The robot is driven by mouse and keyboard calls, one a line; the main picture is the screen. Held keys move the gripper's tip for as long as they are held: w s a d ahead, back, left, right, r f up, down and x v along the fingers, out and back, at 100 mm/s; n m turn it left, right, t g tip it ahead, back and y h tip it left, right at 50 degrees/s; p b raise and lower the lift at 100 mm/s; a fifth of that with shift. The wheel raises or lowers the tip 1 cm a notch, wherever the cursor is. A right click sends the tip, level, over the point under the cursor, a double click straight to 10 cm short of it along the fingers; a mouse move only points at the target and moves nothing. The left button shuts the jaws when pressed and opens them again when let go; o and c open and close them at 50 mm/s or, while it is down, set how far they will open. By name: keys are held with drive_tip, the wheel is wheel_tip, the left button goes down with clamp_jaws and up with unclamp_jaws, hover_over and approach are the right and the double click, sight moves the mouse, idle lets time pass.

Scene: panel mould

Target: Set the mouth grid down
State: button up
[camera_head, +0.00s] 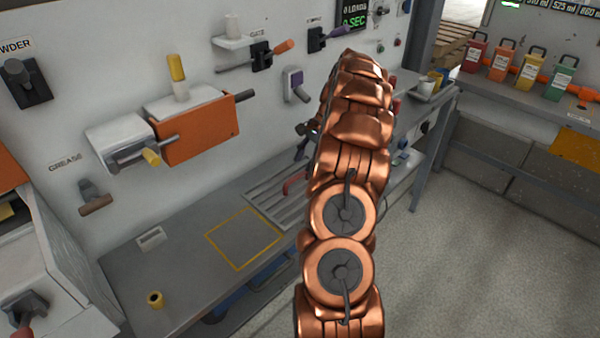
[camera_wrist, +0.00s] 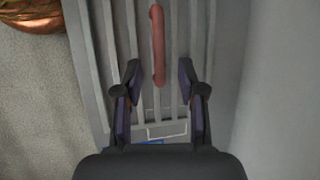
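The mouth grid appears to be the grey slatted piece (camera_head: 270,202) on the bench, partly hidden by my arm. The wrist view shows its long parallel bars (camera_wrist: 117,40) and a red bar-shaped handle (camera_wrist: 158,45) over them. The handle runs between the fingertips with a gap on both sides, and nothing is held. In the head view my fingers are mostly hidden beside my arm.
A yellow outlined square (camera_head: 243,238) on the grey bench is empty, left of the grid. A small yellow ring (camera_head: 155,299) stands at the bench's front left. An orange box (camera_head: 197,128) and levers project from the wall panel behind.

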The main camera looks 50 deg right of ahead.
drive_tip(key=w+v, duration=0.1)
drive_tip(key=v, duration=0.4)
drive_tip(key=a+r+n+g, duration=0.1)
drive_tip(key=a+r+n, duration=0.2)
drive_tip(key=a, duration=0.6)
drive_tip(key=a+r+n, duration=0.2)
drive_tip(key=a+r, duration=0.1)
drive_tip(key=a, duration=0.6)
drive_tip(key=s+a+r+n+g, duration=0.1)
drive_tip(key=s+a+n, duration=0.15)
drive_tip(key=a, duration=0.45)
drive_tip(key=s+a+r+n+g, duration=0.1)
drive_tip(key=s+a+n, duration=0.15)
drive_tip(key=a, duration=0.45)
drive_tip(key=s+a+f+n+h, duration=0.1)
drive_tip(key=s+a+n, duration=0.1)
drive_tip(key=s, duration=0.6)
drive_tip(key=s+a+f+n+h, duration=0.2)
drive_tip(key=s+a+n, duration=0.1)
drive_tip(key=s, duration=0.5)
drive_tip(key=s+a+f+n+g+h, duration=0.1)
drive_tip(key=s+a+n, duration=0.1)
drive_tip(key=s+a, duration=0.3)
drive_tip(key=s, duration=0.4)
drive_tip(key=shift+f+n, duration=0.35)
drive_tip(key=shift+n, duration=0.05)
wheel_tip(320, 180, up, 6)
drive_tip(key=p, duration=0.5)
